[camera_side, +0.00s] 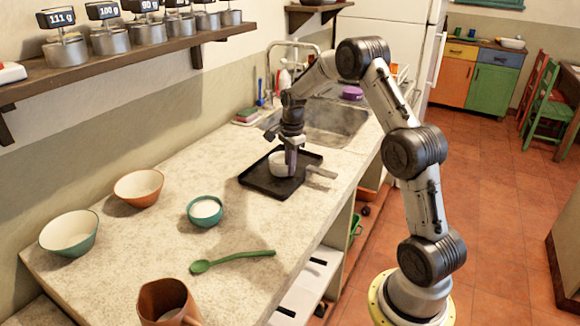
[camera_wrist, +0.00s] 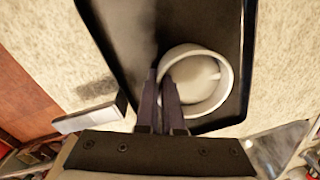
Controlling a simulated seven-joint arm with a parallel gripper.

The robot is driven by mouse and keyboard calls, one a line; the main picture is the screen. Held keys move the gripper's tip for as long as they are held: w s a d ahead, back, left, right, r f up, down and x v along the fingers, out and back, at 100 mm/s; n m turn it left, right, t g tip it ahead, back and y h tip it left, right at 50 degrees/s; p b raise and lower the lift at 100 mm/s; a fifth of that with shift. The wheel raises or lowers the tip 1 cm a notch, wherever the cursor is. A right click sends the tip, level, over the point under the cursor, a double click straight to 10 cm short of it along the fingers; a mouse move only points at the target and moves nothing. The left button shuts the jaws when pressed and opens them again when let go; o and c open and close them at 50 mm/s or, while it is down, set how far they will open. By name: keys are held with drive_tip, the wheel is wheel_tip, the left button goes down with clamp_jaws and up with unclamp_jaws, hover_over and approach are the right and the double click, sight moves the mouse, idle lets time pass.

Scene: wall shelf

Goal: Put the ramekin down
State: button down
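The white ramekin (camera_side: 278,161) is at the black tray (camera_side: 256,181), over its middle. In the wrist view the ramekin (camera_wrist: 216,84) is upright, its open top facing the camera, inside the outline of the tray (camera_wrist: 120,30). My gripper (camera_side: 291,162) points down at the ramekin's right side. In the wrist view the two dark fingers of my gripper (camera_wrist: 161,82) are close together across the ramekin's left wall, one inside and one outside. I cannot tell whether the ramekin's base touches the tray.
A grey bar-like object (camera_side: 321,172) lies by the tray's right edge. A teal bowl of white contents (camera_side: 206,210), an orange bowl (camera_side: 138,187), a green-white bowl (camera_side: 69,233), a green spoon (camera_side: 232,261) and a brown jug (camera_side: 168,303) stand left and nearer. The sink (camera_side: 331,120) is behind.

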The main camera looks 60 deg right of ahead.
drive_tip(key=c, duration=1.1)
unclamp_jaws()
drive_tip(key=shift+f, duration=0.1)
drive_tip(key=shift+o, duration=0.2)
wheel_tip(320, 180, up, 11)
drive_tip(key=s+a+r+n, duration=0.4)
drive_tip(key=a+r+n, duration=0.1)
drive_tip(key=a+r, duration=0.25)
drive_tip(key=s+a+r+n+t, duration=0.2)
drive_tip(key=s+a+r+n, duration=0.1)
drive_tip(key=s+a+n, duration=0.6)
drive_tip(key=s+a+f+n+t, duration=0.2)
drive_tip(key=s+a+f+n, duration=0.2)
drive_tip(key=s+a+n, duration=0.5)
drive_tip(key=s, duration=0.4)
drive_tip(key=shift+a+f+t, duration=0.15)
drive_tip(key=shift+a+t, duration=0.1)
drive_tip(key=shift+t, duration=0.15)
